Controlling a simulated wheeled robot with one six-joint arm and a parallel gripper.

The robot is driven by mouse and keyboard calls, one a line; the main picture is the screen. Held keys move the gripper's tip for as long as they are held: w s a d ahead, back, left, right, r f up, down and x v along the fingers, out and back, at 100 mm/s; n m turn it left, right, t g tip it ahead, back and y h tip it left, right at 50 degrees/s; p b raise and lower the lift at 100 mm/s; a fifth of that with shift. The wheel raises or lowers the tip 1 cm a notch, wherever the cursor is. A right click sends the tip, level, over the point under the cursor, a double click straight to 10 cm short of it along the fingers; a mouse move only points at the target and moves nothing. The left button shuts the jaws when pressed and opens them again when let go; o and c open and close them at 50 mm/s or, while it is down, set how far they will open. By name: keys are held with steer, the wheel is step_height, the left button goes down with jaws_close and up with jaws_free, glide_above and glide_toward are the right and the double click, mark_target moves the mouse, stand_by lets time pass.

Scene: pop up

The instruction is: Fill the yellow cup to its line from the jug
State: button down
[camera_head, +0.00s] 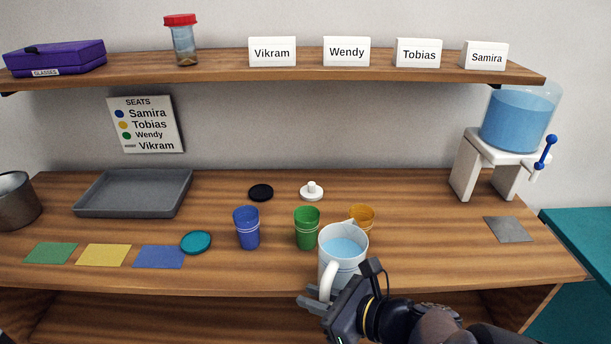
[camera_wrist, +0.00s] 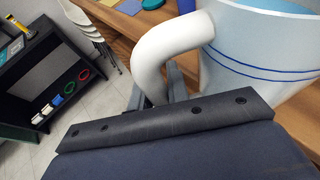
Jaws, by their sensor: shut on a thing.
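The white jug (camera_head: 340,262) holds blue water and stands upright in front of the yellow cup. My gripper (camera_head: 318,300) is shut on the jug's handle; in the wrist view the white handle (camera_wrist: 160,55) runs down between the fingers, and the jug's side with blue lines (camera_wrist: 250,55) fills the right. The yellow cup (camera_head: 363,214) stands on the table behind the jug, its lower part hidden by the jug. Its inside and fill line cannot be made out. Whether the jug touches the table cannot be told.
A green cup (camera_head: 307,229) stands just left of the jug, and a blue cup (camera_head: 247,228) farther left. A white lid (camera_head: 311,191) and black lid (camera_head: 261,192) lie behind. A water dispenser (camera_head: 517,122) stands at the right. The table between jug and grey mat (camera_head: 509,229) is clear.

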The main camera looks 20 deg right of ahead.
mark_target(328, 244)
steer(key=r+m+p, duration=0.1)
steer(key=p, duration=0.1)
steer(key=w+d+r+g+y+p, duration=0.1)
steer(key=r+p, duration=0.1)
steer(key=w+r+m+p, duration=0.1)
steer(key=p, duration=0.1)
steer(key=shift+d+r+m+g+p, duration=0.2)
steer(key=shift+m+g+p, duration=0.1)
steer(key=shift+g+p, duration=0.1)
steer(key=w+d+r+m+g+y+p, duration=0.1)
steer(key=w+r+m+p, duration=0.1)
steer(key=p, duration=0.1)
steer(key=shift+w+d, duration=0.1)
steer(key=shift+d, duration=0.3)
steer(key=shift+w+d+r+y+p, duration=0.1)
steer(key=shift+r+y+p, duration=0.15)
steer(key=shift+y+p, duration=0.15)
steer(key=shift+w+d+r+m+g+p, duration=0.1)
steer(key=shift+w+r+m+g+p, duration=0.1)
steer(key=shift+r+m+p, duration=0.15)
steer(key=shift+w+d+r+m+g+p, duration=0.1)
steer(key=shift+r+m+g+p, duration=0.15)
steer(key=shift+r+p, duration=0.2)
stand_by(5.1)
